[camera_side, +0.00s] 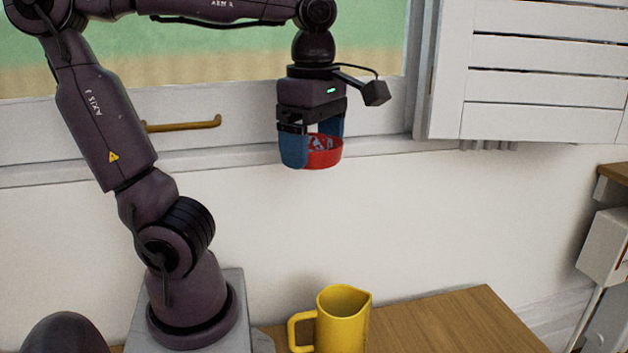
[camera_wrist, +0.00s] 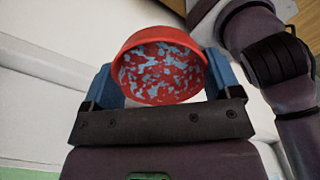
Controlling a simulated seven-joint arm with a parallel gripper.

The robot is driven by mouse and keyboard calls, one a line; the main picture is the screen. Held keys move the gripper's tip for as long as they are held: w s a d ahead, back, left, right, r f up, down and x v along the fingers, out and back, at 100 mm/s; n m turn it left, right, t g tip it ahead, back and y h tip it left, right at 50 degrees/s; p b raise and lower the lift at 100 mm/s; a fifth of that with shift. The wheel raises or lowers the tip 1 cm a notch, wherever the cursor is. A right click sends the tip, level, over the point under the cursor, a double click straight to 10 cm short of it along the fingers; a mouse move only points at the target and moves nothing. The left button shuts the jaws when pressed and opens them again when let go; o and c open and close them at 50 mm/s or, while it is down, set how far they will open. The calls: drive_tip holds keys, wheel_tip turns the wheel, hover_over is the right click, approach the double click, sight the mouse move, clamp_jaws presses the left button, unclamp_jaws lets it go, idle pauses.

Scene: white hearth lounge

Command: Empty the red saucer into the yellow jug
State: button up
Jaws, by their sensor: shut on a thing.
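The red saucer (camera_side: 326,156) is held between the blue fingers of my gripper (camera_side: 311,150), high above the table. In the wrist view the saucer (camera_wrist: 128,50) shows its open side, with many small blue-grey bits spread over the red inside. My gripper (camera_wrist: 163,85) is shut on it, with a finger at each side. The saucer looks close to level in the side view. The yellow jug (camera_side: 343,318) stands upright on the wooden table, well below my gripper and slightly to its right, handle to the left. The inside of the jug is mostly hidden.
The wooden table (camera_side: 440,322) is clear to the right of the jug. A window sill (camera_side: 390,146) and a brass window handle (camera_side: 183,124) lie behind the arm. A white louvred shutter (camera_side: 535,70) is at the upper right.

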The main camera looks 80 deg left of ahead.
drive_tip(key=shift+r, duration=2.05)
